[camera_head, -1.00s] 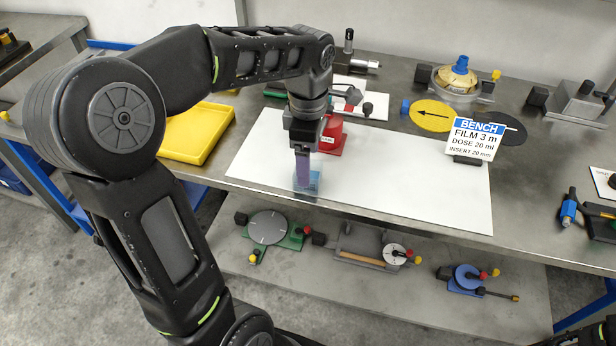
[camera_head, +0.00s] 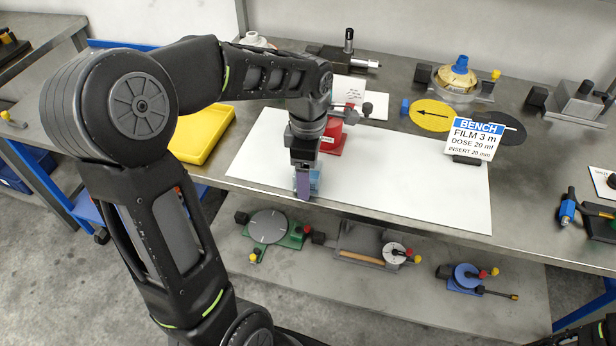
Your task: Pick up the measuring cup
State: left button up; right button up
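A translucent blue cup (camera_head: 316,178), which looks like the measuring cup, stands on the white sheet (camera_head: 400,197) near the bench's front edge. My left gripper (camera_head: 303,186) points down at it from above. One purple finger shows in front of the cup's left part and hides it. The other finger is hidden, so I cannot tell whether the gripper is open or closed around the cup. My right gripper is not in view.
A red block (camera_head: 331,137) stands just behind the gripper. A bench sign (camera_head: 474,138) stands at the sheet's right back. A yellow tray (camera_head: 203,137) lies to the left. The right part of the sheet is clear. Several fixtures lie on the lower shelf (camera_head: 430,240).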

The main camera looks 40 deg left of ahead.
pick_arm(q)
jog(key=c, duration=1.5)
jog(key=shift+o, duration=0.2)
notch_tip(320, 180, up, 10)
